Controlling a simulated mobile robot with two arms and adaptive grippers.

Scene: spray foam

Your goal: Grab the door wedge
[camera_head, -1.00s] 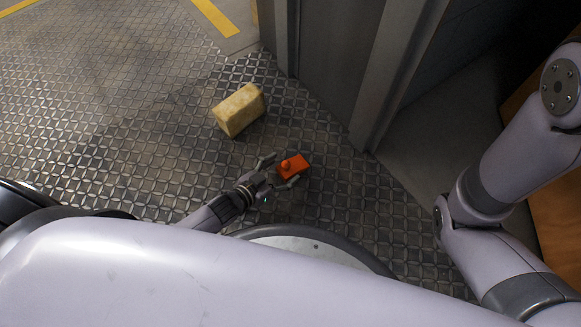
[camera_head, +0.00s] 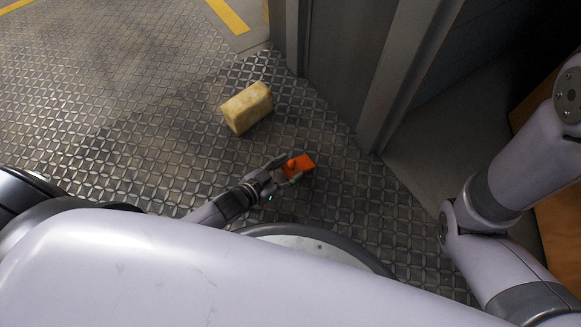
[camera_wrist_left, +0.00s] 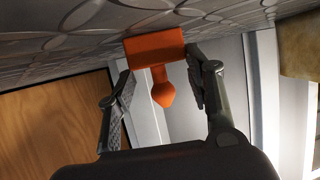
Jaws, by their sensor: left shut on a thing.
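The door wedge is a small orange block with a rounded knob. In the head view the wedge (camera_head: 303,162) is on or just above the metal floor, near the middle. My left gripper (camera_head: 285,170) reaches it from the lower left, with a finger on either side. In the left wrist view the wedge (camera_wrist_left: 155,48) shows at the far end of the fingers, its knob pointing toward the palm. The left gripper (camera_wrist_left: 158,85) is shut on the wedge. My right arm shows at the right of the head view, but its gripper is out of view.
A yellowish foam block (camera_head: 247,107) lies on the diamond-plate floor (camera_head: 150,140) beyond the wedge. A grey door frame (camera_head: 395,85) stands to the right of it. The floor at left is clear.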

